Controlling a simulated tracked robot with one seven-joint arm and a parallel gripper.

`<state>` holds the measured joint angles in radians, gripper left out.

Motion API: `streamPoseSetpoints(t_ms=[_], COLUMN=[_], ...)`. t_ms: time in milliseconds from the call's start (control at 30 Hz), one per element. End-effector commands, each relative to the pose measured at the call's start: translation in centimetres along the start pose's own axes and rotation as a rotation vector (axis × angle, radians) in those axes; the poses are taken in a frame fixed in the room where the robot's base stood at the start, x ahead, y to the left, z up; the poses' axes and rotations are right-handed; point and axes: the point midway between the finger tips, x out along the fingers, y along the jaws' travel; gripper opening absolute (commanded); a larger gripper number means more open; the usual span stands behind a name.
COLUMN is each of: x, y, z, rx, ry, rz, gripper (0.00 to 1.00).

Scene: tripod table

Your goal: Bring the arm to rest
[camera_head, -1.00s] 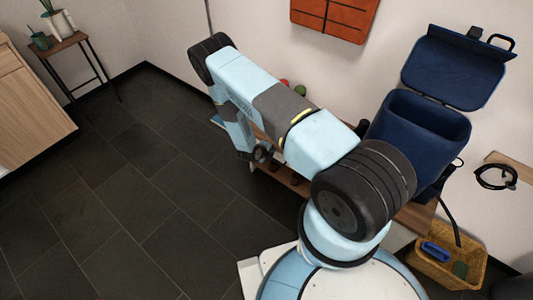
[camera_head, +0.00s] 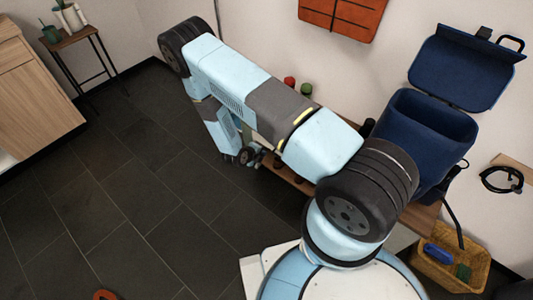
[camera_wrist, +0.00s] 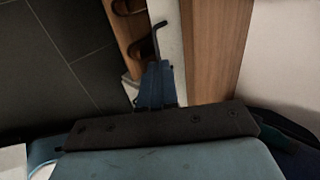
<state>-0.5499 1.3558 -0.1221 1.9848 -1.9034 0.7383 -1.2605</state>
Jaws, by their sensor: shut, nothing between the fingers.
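My arm runs from its mount at the lower right up to an elbow at the upper left of the head view, then folds down. My gripper (camera_head: 249,156) is at the end of the folded part, small and dark, beside the wooden table (camera_head: 296,182). It is shut and empty. Its fingertips are too small to make out clearly. In the wrist view, a dark bar and a pale blue surface of my own arm fill the bottom. A blue piece with a black hooked rod (camera_wrist: 155,82) shows beyond the bar; I cannot tell what it is.
A blue lidded bin (camera_head: 425,125) stands behind the arm, with red and green items (camera_head: 306,90) to its left. A wicker basket (camera_head: 440,272) is at the lower right. A side table (camera_head: 70,38) with a plant is far left. Dark floor lies clear at left.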

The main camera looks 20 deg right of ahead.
Motion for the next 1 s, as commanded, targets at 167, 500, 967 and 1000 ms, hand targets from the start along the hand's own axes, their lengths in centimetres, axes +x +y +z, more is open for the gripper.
streamPoseSetpoints(t_ms=[167, 500, 967, 1000], x=[-1.1, -1.9, -9.7, -10.4], y=[0.0, -1.4, -15.3, -16.6], z=[-0.1, 0.6, 3.4, 3.4], rx=[-0.001, 0.059, 0.682, 0.739], ry=[0.001, 0.006, 0.08, 0.088], rz=[0.0, -0.006, -0.065, -0.069], gripper=[0.0, 0.0, 0.0, 0.0])
